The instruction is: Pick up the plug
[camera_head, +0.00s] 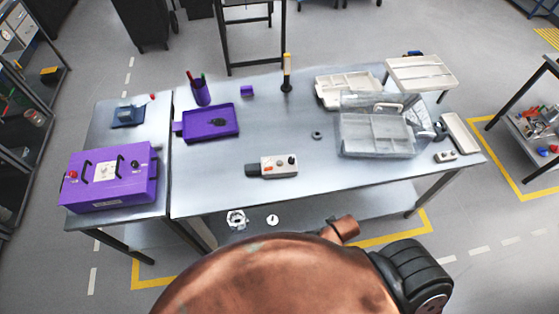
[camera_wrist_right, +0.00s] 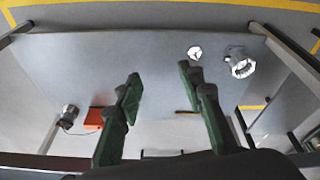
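No part is clearly marked as the plug. A small round pale metal disc (camera_head: 272,220) with a dark centre lies low, below the table's front edge, and could be it. A similar round part (camera_wrist_right: 194,52) shows in the right wrist view, beyond my right fingertips and slightly to the right. A silver machined housing (camera_head: 236,219) sits beside the disc; it also shows in the wrist view (camera_wrist_right: 240,63). My right gripper (camera_wrist_right: 160,78) has its green fingers wide apart with nothing between them. My left gripper is not in view.
The metal table (camera_head: 345,180) carries a grey device (camera_head: 279,166), a purple tray (camera_head: 211,123), a dark ring (camera_head: 317,135) and clear bins (camera_head: 378,135). In the wrist view, another metal part (camera_wrist_right: 68,113) and an orange-red block (camera_wrist_right: 97,118) are at left. Table legs flank the low area.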

